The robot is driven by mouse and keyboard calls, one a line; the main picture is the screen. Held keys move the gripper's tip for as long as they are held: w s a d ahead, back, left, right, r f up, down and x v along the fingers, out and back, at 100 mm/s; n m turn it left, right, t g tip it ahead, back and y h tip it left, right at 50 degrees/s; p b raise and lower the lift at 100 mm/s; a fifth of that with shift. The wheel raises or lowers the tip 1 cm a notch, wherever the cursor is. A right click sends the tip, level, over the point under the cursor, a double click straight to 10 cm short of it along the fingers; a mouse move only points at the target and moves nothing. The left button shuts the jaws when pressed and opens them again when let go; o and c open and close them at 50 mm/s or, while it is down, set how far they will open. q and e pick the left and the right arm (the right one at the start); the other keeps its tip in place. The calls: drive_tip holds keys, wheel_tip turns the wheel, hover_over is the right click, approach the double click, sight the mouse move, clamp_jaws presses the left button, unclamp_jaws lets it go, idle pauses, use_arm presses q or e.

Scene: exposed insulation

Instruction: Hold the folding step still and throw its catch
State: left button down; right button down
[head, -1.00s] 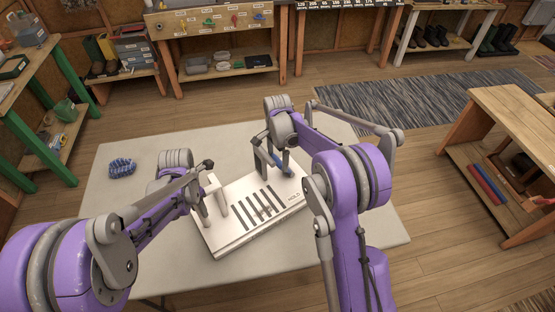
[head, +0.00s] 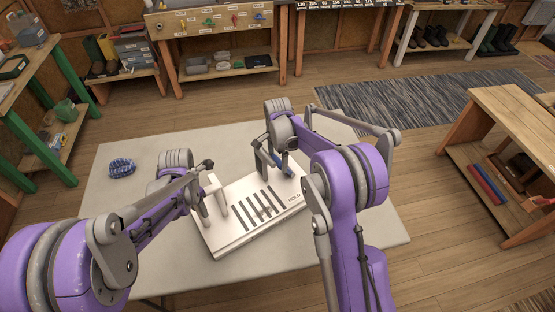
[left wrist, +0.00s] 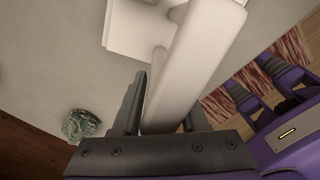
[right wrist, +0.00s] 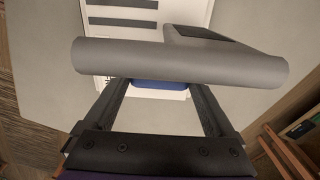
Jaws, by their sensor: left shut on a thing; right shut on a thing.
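The folding step is a white slab (head: 262,215) with dark slots and the word HOLD, lying on the pale table. A white bar (left wrist: 190,65) stands up at its left end. My left gripper (left wrist: 165,105) is shut on this bar, one finger on each side. At the slab's far right stands the catch, with a blue part (head: 281,166). In the right wrist view a grey cylinder (right wrist: 180,62) crosses in front of the fingers and hides their tips. My right gripper (right wrist: 160,95) is shut on the catch, whose blue part (right wrist: 160,86) shows between the fingers.
The table's front and right are bare. A wooden bench (head: 510,110) stands to the right and a green-legged shelf (head: 60,130) to the left.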

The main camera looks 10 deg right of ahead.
drive_tip(key=shift+d+r, duration=0.1)
drive_tip(key=shift+w+d+r+g+y, duration=0.2)
drive_tip(key=shift+w+d+g+y, duration=0.05)
drive_tip(key=shift+d+y, duration=0.4)
drive_tip(key=shift+w+d+r+g+y, duration=0.15)
drive_tip(key=shift+w+d+g+y, duration=0.1)
drive_tip(key=shift+d+y, duration=0.35)
drive_tip(key=shift+w+d+r+g+y, duration=0.1)
drive_tip(key=shift+w+d+g+y, duration=0.2)
drive_tip(key=shift+d+y, duration=0.45)
drive_tip(key=shift+w+d+r+g+y, duration=0.1)
drive_tip(key=shift+w+d+g+y, duration=0.15)
drive_tip(key=shift+d+y, duration=0.4)
drive_tip(key=shift+a, duration=0.15)
unclamp_jaws()
drive_tip(key=v, duration=1.2)
